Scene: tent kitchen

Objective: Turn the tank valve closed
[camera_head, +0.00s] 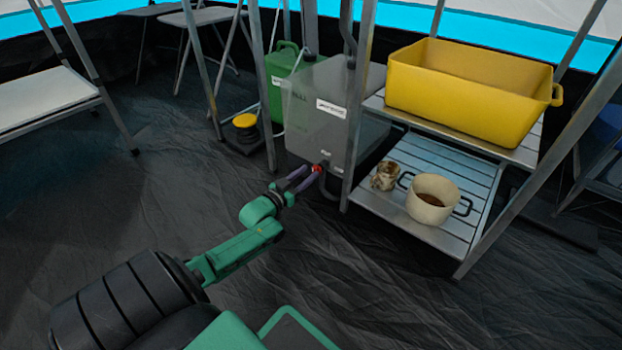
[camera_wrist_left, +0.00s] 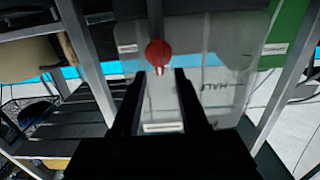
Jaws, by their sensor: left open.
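The tank (camera_head: 323,108) is a grey, translucent box with white labels, standing by the shelf's left post. Its red valve (camera_head: 317,169) is low on the front face. In the left wrist view the red valve handle (camera_wrist_left: 158,52) stands out in front of the tank (camera_wrist_left: 225,75). In the left wrist view the open fingers (camera_wrist_left: 162,75) lie on either side of the line to the handle. I cannot tell whether they touch it. My right gripper does not show.
A metal shelf right of the tank holds a yellow tub (camera_head: 470,92) above, and a cream pot (camera_head: 431,199) and a small brown-and-white jar (camera_head: 385,175) below. A green canister (camera_head: 284,80) stands behind the tank. The dark floor (camera_head: 130,215) at left is clear.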

